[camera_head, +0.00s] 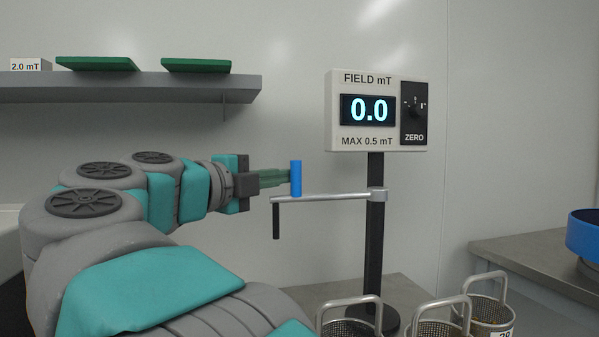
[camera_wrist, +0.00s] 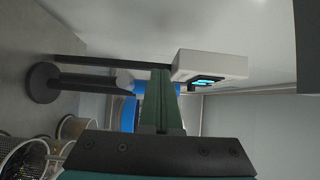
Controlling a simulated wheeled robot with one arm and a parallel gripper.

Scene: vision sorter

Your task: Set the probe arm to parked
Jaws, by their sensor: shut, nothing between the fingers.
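The probe arm (camera_head: 335,196) is a silver rod on a black post (camera_head: 375,240). It reaches left from its collar, with a dark probe (camera_head: 276,221) hanging from its left end. An upright blue handle (camera_head: 296,178) stands on the rod near that end. My gripper (camera_head: 286,177) is shut and empty. Its green fingertips are right up at the handle's left side in the head view; I cannot tell whether they touch. In the wrist view the fingers (camera_wrist: 160,75) partly cover the blue handle (camera_wrist: 143,87), and the dark probe (camera_wrist: 92,83) shows to the left.
A field meter (camera_head: 376,110) reading 0.0 tops the post. Several wire baskets (camera_head: 497,310) stand low at right. A blue ring-shaped thing (camera_head: 584,235) sits on the right bench. A wall shelf (camera_head: 130,88) holds green trays and a 2.0 mT block.

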